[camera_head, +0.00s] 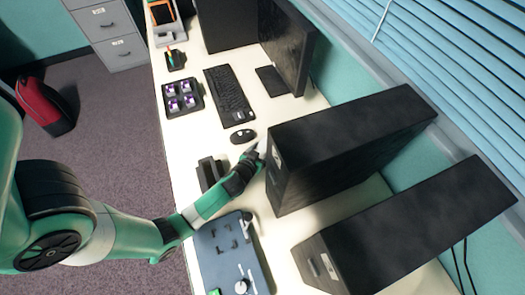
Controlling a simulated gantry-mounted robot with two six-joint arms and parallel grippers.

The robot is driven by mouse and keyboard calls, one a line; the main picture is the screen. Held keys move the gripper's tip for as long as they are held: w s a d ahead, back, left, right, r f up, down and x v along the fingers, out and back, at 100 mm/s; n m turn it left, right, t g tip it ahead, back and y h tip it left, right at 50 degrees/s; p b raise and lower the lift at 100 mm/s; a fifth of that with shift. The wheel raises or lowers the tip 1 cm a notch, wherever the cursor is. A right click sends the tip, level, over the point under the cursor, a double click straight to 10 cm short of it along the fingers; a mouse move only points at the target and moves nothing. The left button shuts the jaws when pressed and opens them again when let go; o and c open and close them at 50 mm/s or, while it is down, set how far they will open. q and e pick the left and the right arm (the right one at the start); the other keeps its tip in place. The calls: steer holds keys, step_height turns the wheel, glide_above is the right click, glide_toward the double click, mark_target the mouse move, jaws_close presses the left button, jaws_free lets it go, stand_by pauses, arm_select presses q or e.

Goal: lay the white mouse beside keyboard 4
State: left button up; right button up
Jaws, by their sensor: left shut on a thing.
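My left gripper (254,157) reaches in from the left, low over the table against the front of a black computer tower. It is shut on a small pale thing (262,146), which looks like the white mouse; the fingers and the tower's edge hide most of it. A black keyboard (230,96) lies on the white table farther up, beyond my gripper. No number can be read on it, so I cannot tell whether it is keyboard 4. A black mouse (242,136) lies between the keyboard and my gripper. My right gripper is not in view.
Two black towers (350,145) (410,225) crowd the table's right side. A monitor (288,45) stands beyond them. A tray of purple-and-white pieces (182,98) is left of the keyboard. A black stand (208,172) and a blue-grey board (228,255) lie near my forearm.

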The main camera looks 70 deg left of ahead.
arm_select(q)
steer(key=shift+f, duration=0.15)
steer(key=o, duration=1.3)
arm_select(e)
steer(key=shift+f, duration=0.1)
arm_select(q)
steer(key=shift+o, duration=0.2)
steer(key=shift+r, duration=0.35)
steer(key=p+v, duration=0.2)
steer(key=v, duration=0.9)
steer(key=shift+s+d+r+p, duration=0.1)
steer(key=shift+s+d+p, duration=0.2)
steer(key=shift+p, duration=0.05)
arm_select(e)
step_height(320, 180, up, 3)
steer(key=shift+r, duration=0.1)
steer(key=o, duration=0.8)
